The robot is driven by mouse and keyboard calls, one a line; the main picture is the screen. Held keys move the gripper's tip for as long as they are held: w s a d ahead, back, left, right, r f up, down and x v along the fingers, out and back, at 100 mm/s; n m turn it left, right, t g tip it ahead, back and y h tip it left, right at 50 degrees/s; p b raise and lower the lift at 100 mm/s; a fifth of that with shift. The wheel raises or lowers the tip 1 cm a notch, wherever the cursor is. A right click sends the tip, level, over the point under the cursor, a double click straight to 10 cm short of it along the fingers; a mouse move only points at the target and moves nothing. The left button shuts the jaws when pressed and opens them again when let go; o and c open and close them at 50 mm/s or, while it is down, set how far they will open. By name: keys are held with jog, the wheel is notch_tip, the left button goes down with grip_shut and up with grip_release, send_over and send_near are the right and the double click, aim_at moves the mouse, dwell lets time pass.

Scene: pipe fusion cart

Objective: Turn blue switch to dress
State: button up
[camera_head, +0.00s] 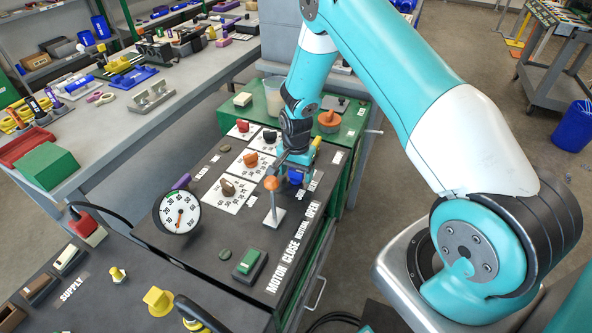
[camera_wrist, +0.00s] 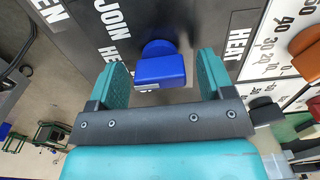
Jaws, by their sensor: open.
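The blue switch (camera_head: 295,178) is on the dark panel of the cart, close to its right edge. In the wrist view the blue switch (camera_wrist: 160,68) lies between my two teal fingers, with a gap on each side. My gripper (camera_wrist: 163,66) is open around it and holds nothing. In the head view my gripper (camera_head: 297,164) comes down from above and partly hides the switch. White labels beside it read JOIN (camera_wrist: 110,18) and HEAT (camera_wrist: 236,44). No DRESS label can be read, and the switch's setting cannot be told.
An orange-topped lever (camera_head: 272,185) stands close in front of my gripper. Orange (camera_head: 251,159), brown (camera_head: 228,188) and red (camera_head: 242,126) knobs on white dials lie to the left. A round gauge (camera_head: 178,213) and green button (camera_head: 249,261) are nearer.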

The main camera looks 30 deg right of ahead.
jog(key=c, duration=0.9)
jog(key=n+b, duration=0.2)
jog(key=n, duration=0.2)
jog(key=shift+n, duration=0.4)
jog(key=n+b, duration=0.1)
jog(key=n, duration=0.3)
jog(key=shift+n, duration=0.4)
jog(key=shift+w+n, duration=0.1)
jog(key=shift+n, duration=0.2)
jog(key=o, duration=0.9)
